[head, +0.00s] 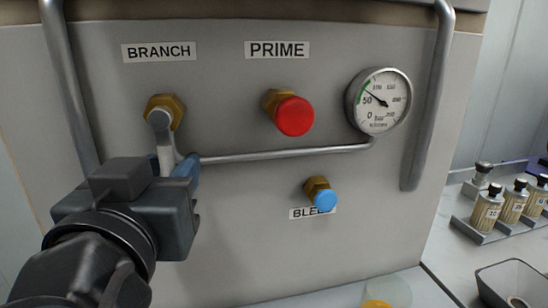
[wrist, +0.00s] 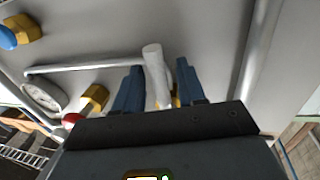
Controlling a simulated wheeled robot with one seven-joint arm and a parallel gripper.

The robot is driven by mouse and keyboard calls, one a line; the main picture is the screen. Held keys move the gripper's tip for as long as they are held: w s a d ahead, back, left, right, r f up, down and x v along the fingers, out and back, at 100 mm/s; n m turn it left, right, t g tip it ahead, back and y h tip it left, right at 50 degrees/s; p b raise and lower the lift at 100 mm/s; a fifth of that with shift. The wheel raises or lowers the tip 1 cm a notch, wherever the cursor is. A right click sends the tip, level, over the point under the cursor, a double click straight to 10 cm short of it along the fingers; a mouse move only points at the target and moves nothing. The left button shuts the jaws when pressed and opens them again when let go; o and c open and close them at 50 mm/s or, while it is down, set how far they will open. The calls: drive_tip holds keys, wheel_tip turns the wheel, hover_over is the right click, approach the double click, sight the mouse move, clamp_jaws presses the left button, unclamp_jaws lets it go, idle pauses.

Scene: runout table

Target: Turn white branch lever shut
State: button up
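The white branch lever (head: 164,150) hangs down from a brass fitting (head: 166,108) below the BRANCH label. In the wrist view the white lever (wrist: 155,72) stands between the two blue fingers of my gripper (wrist: 159,68). The fingers are apart, with a visible gap between the lever and the right finger; the left finger is very close to the lever, and I cannot tell whether it touches. In the head view my gripper (head: 176,168) is at the lever's lower end, and its body hides part of the panel and the lever's tip.
A red PRIME knob (head: 294,116), a blue BLEED knob (head: 325,200) and a pressure gauge (head: 381,101) are on the panel to the right. A thin horizontal pipe (head: 285,154) runs close to my gripper. Vertical rails (head: 66,85) flank the panel. Small bottles (head: 487,208) stand at right.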

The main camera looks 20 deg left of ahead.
drive_tip(key=shift+w+a, duration=0.1)
drive_tip(key=shift+w, duration=0.15)
clamp_jaws()
idle(0.5)
